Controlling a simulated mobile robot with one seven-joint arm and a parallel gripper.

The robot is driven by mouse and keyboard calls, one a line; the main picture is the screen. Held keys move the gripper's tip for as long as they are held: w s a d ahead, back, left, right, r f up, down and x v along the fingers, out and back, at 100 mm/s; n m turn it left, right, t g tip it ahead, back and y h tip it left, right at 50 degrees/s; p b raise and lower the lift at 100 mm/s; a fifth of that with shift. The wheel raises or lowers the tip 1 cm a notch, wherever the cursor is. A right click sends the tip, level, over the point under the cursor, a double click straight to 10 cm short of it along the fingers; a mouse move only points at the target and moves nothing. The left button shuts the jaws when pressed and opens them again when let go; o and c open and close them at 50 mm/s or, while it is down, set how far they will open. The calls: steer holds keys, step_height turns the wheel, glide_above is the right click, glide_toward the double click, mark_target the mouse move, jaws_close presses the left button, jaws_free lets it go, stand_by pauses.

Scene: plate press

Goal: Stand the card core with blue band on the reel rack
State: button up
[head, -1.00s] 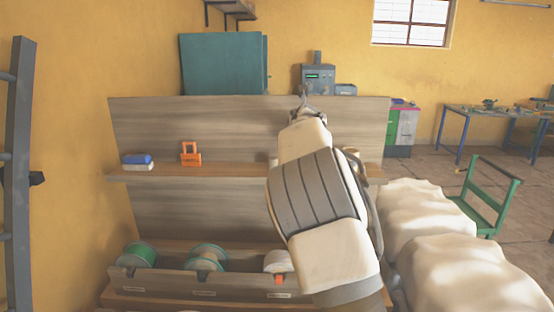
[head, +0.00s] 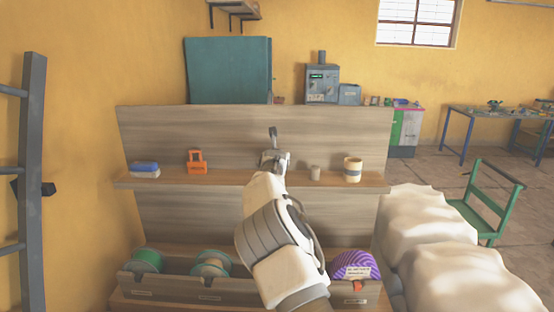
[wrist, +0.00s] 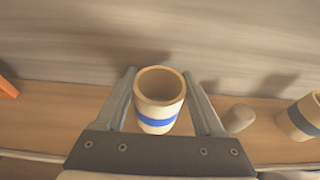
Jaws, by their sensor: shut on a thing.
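My gripper (wrist: 159,100) is shut on a card core with a blue band (wrist: 158,98). The core is a cream tube, upright and open at the top, with one finger on each side. In the head view my gripper (head: 274,160) is over the upper shelf of the wooden reel rack (head: 225,180), near its middle, and the held core is mostly hidden there. I cannot tell whether its base touches the shelf.
A small grey-brown peg (head: 315,173) stands between the held core and the second core. An orange clamp-like thing (head: 197,161) and a blue-and-white block (head: 145,170) are left on the shelf. Green reels (head: 147,260) and a purple striped reel (head: 355,265) lie in the trough below.

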steer(key=shift+f, duration=0.6)
steer(key=shift+f, duration=0.2)
steer(key=o, duration=1.3)
steer(key=shift+o, duration=0.2)
